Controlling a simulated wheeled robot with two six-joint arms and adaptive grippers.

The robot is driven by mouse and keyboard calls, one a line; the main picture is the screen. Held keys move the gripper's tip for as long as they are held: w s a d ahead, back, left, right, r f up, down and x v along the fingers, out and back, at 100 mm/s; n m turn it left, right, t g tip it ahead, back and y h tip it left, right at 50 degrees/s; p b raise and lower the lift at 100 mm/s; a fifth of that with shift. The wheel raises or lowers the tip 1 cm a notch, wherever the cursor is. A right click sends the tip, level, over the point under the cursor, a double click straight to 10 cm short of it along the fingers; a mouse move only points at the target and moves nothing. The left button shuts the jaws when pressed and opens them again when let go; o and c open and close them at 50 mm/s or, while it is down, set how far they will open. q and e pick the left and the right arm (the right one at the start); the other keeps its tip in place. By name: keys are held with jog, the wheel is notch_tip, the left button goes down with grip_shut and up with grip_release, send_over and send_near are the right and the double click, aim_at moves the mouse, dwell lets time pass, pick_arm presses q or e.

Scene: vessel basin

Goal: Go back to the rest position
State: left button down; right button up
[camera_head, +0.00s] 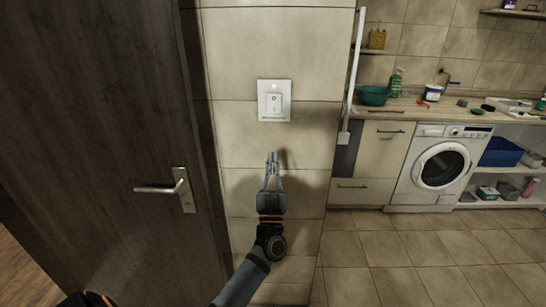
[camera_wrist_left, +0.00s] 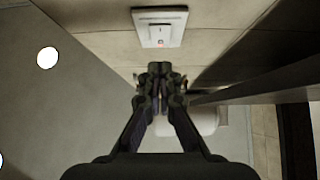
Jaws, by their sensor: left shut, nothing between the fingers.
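My left gripper (camera_head: 272,160) points up in front of the tiled wall, below a white wall switch (camera_head: 274,100) with a small red light. Its fingers are together with nothing between them, and it is apart from the switch. In the left wrist view the gripper (camera_wrist_left: 160,72) also shows closed, with the switch (camera_wrist_left: 160,27) just beyond its tips at the top. My right gripper is not in view.
A dark door (camera_head: 90,130) with a metal handle (camera_head: 178,190) stands at the left. At the right are a worktop (camera_head: 430,112), a green bowl (camera_head: 374,95) and a washing machine (camera_head: 440,166). The tiled floor (camera_head: 420,270) at the lower right is clear.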

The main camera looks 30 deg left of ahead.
pick_arm(q)
jog(key=shift+w+a+f, duration=0.1)
jog(key=shift+w+a, duration=0.05)
